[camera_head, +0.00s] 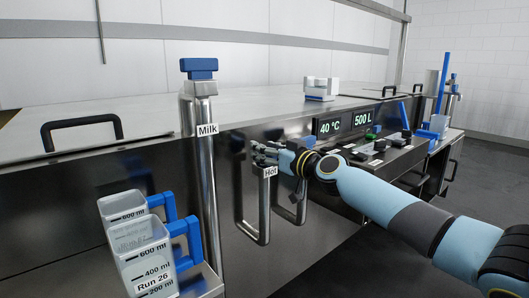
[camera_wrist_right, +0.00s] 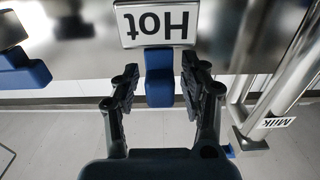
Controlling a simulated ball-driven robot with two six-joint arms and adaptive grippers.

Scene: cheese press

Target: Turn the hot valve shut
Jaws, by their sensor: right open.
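The hot valve's blue handle (camera_wrist_right: 160,77) shows in the wrist view, which is upside down, beside the white "Hot" label (camera_wrist_right: 157,23). My right gripper (camera_wrist_right: 160,78) is open, with one finger on each side of the handle and a visible gap on both sides. In the head view, my right gripper (camera_head: 268,155) is at the vat's front, just above the Hot label (camera_head: 270,172), and hides much of the valve there. My left gripper is not in view.
The Milk pipe (camera_head: 203,165) with its blue top stands to the left. Measuring jugs (camera_head: 147,262) are at the lower left. A control panel (camera_head: 378,150) with displays reading 40 °C and 500 L is on the right. Another blue handle (camera_wrist_right: 22,75) shows at the wrist view's left edge.

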